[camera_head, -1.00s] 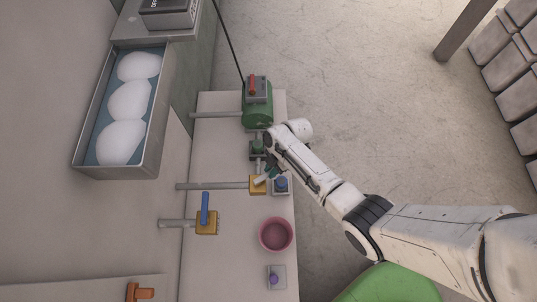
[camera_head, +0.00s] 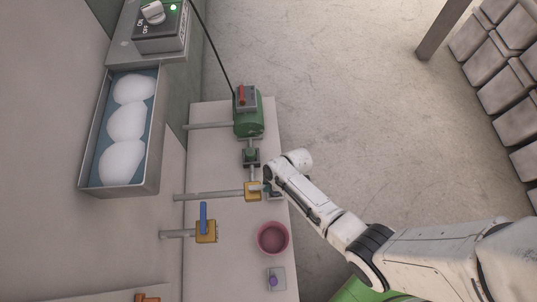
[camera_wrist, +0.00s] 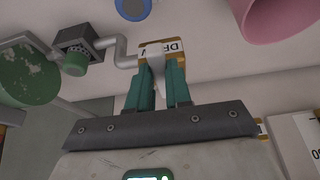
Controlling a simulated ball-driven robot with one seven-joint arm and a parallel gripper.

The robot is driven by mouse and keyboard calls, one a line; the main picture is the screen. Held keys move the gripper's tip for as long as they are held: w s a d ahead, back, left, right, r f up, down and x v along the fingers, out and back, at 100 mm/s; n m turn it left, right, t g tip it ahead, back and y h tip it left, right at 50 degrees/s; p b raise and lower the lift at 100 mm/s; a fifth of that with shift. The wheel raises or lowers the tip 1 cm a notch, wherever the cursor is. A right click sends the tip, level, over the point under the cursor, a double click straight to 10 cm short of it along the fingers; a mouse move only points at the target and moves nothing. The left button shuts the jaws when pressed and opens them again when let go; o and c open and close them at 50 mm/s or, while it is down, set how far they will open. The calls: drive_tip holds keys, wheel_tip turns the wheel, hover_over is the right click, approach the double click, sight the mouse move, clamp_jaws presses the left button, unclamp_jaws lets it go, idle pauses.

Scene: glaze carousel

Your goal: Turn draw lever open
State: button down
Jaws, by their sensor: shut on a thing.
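The draw valve (camera_head: 251,197) is a yellow block on a grey pipe on the bench. In the wrist view its yellow block (camera_wrist: 150,49) has a white label that begins "DR". The draw lever (camera_wrist: 159,72) is pale and reaches from the block between my two teal fingers. My gripper (camera_wrist: 161,83) is shut on the draw lever. In the head view my gripper (camera_head: 268,186) is at the right side of the valve, and the lever (camera_head: 259,187) points to the right, partly hidden by my gripper.
Another yellow valve with a blue lever (camera_head: 204,217) is below left. A pink bowl (camera_head: 272,239) and a purple-knobbed block (camera_head: 275,280) are nearby. A green motor (camera_head: 249,113) stands above. A tray (camera_head: 152,170) with white mounds is at upper left.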

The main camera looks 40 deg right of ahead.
idle(0.3)
drive_tip(key=c, duration=1)
unclamp_jaws()
drive_tip(key=shift+c, duration=0.2)
drive_tip(key=shift+r, duration=0.15)
drive_tip(key=p+v, duration=0.3)
drive_tip(key=v, duration=0.7)
drive_tip(key=shift+s+r, duration=0.2)
drive_tip(key=shift+d, duration=0.1)
drive_tip(key=shift+r, duration=0.1)
drive_tip(key=s+d+r+m+h+p, duration=0.1)
drive_tip(key=s+r+m+p, duration=0.1)
drive_tip(key=r, duration=0.6)
drive_tip(key=s+r+m+g+h+p, duration=0.1)
drive_tip(key=s+r+m, duration=0.4)
drive_tip(key=r, duration=0.3)
drive_tip(key=s+d+r+m+h+p, duration=0.1)
drive_tip(key=s+r+m+p, duration=0.1)
drive_tip(key=s+r+m, duration=0.2)
wheel_tip(320, 180, up, 4)
drive_tip(key=shift+s+d+f+g+h+p, duration=0.1)
drive_tip(key=shift+s+d+g+h+p, duration=0.25)
drive_tip(key=shift+s, duration=0.65)
